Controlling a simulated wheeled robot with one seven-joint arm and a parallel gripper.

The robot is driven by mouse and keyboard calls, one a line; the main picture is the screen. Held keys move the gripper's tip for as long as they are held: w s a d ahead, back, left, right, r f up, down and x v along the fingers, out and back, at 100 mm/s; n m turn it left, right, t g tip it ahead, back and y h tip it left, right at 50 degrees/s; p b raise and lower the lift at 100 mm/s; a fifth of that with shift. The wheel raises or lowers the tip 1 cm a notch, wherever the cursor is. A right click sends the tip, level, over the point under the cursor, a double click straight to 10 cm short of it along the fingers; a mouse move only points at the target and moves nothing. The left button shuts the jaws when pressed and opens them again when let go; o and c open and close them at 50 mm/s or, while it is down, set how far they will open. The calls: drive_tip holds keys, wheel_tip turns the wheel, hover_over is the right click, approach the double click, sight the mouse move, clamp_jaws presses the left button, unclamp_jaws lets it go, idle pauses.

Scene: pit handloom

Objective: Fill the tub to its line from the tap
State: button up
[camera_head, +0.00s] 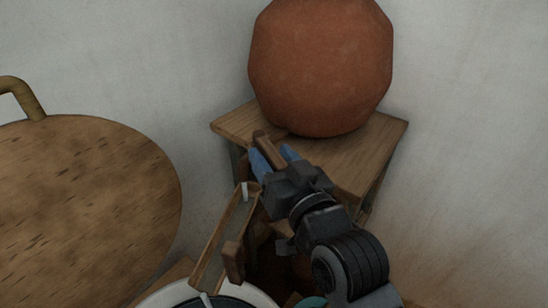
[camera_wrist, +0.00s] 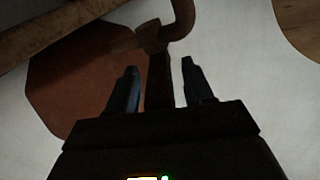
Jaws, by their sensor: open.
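A round terracotta pot (camera_head: 322,65) stands on a wooden stand. My gripper (camera_head: 274,157) is in front of it, with its two blue fingers apart. A brown wooden bar (camera_head: 263,143) shows between the fingertips. In the wrist view my gripper (camera_wrist: 161,78) is open, and a brown upright piece (camera_wrist: 158,85) lies between the fingers; I cannot tell whether they touch it. A curved brown piece (camera_wrist: 183,18) sits above it; I cannot tell whether this is the tap. A white-rimmed tub (camera_head: 262,298) shows at the bottom edge, mostly cut off. Its line is not visible.
A narrow wooden trough (camera_head: 222,240) slopes beside my gripper down towards the tub. The stand's top (camera_head: 375,142) is close behind my gripper. A large round brown surface (camera_head: 85,215) with a curved handle (camera_head: 22,98) fills the left. A pale wall stands behind.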

clamp_jaws()
idle(0.3)
idle(0.3)
